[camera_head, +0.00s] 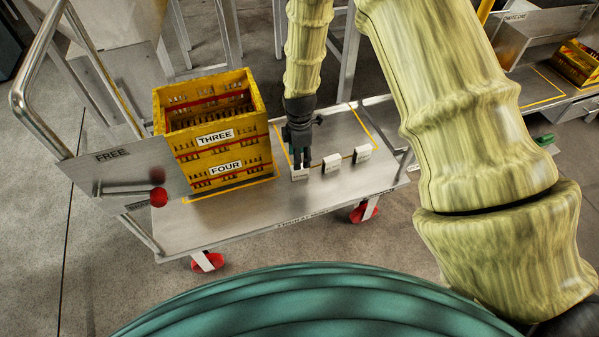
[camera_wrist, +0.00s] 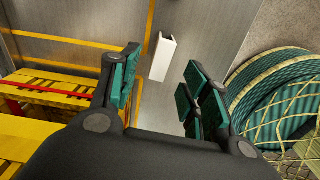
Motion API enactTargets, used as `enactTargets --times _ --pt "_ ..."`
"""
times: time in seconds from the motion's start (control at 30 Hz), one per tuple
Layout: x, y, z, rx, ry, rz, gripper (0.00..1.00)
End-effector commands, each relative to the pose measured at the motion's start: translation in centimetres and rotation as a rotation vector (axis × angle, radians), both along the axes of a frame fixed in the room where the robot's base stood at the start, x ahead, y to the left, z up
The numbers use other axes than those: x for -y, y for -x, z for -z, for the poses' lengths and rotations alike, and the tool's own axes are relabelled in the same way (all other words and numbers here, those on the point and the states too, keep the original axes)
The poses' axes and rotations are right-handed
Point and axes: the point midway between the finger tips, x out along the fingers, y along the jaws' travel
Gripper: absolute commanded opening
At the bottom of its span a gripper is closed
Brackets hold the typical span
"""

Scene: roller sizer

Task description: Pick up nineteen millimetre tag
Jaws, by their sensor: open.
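In the wrist view my gripper (camera_wrist: 160,84) is open and empty.
Yellow stacked crates (camera_head: 214,140) labelled THREE and FOUR stand on the cart left of my gripper. The cart deck (camera_head: 240,215) is bare in front. A sign plate reading FREE (camera_head: 115,165) and a red knob (camera_head: 158,197) are at the cart's left end.

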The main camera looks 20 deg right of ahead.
Motion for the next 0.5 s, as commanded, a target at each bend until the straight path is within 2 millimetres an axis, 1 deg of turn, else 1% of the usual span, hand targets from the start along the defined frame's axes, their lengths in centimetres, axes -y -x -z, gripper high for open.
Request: enactTargets --times 0.03,0.17,0.33,0.5 --pt "0.0 0.0 0.6 -0.001 0.000 0.000 0.46" --pt "0.0 0.1 1.4 -0.001 0.001 -0.001 0.46" --pt "0.0 0.2 3.8 -0.002 0.001 0.001 0.46" --pt "0.0 0.2 5.5 -0.001 0.000 0.001 0.46"
